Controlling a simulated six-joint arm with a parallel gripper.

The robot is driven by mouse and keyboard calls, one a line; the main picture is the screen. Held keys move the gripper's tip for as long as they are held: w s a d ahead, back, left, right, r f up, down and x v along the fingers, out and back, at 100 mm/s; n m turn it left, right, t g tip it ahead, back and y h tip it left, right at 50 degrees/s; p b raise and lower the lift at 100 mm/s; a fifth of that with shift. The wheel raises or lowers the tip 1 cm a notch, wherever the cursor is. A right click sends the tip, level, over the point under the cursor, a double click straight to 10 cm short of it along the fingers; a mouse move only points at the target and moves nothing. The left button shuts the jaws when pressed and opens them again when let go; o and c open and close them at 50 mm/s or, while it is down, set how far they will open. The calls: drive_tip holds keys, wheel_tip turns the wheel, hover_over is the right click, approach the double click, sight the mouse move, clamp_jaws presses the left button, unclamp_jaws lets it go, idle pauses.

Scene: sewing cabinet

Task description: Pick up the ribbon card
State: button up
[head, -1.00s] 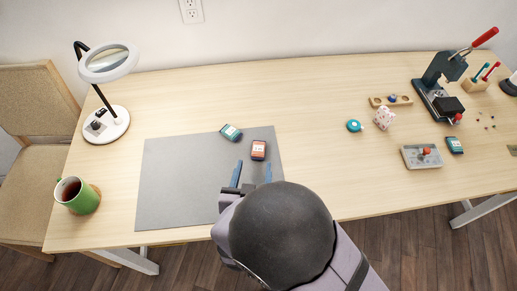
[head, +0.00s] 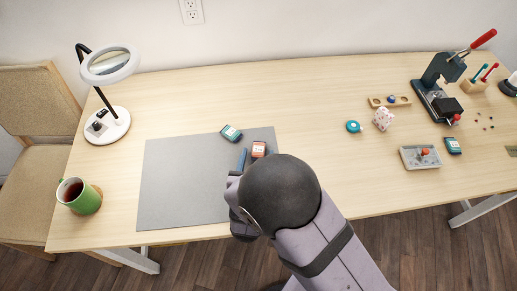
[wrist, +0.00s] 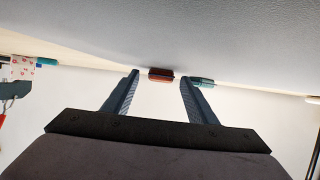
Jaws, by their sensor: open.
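A small orange-red card or pack (head: 259,149) lies on the grey mat (head: 180,190) near its right edge. A teal and white one (head: 231,133) lies behind it to the left. I cannot tell which is the ribbon card. My gripper (wrist: 160,79) is open and empty, low over the mat, fingers pointing at the orange-red card. In the wrist view that card (wrist: 160,74) shows beyond the fingertips, between them, and the teal one (wrist: 202,81) is by the right fingertip. In the head view one blue finger shows; my arm hides the other.
A magnifier lamp (head: 108,124) and a green mug (head: 79,195) stand at the left. At the right are a press (head: 440,90), a grey tray (head: 420,158), another teal pack (head: 452,146) and a pincushion-like cube (head: 383,118).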

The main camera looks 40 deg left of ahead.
drive_tip(key=c, duration=1.2)
drive_tip(key=shift+r, duration=0.1)
drive_tip(key=shift+r, duration=4.9)
drive_tip(key=shift+w+a+r+m+t+h+b, duration=0.15)
drive_tip(key=shift+w+a+m+h+b, duration=0.2)
drive_tip(key=shift+w, duration=1.25)
drive_tip(key=shift+w+a+r+m+t+h+b, duration=0.15)
drive_tip(key=shift+w+m+h+b, duration=0.35)
drive_tip(key=shift+w, duration=1.05)
drive_tip(key=shift+w+a+r+m+t+h+b, duration=0.2)
drive_tip(key=shift+w+b, duration=0.35)
drive_tip(key=shift+w, duration=1.05)
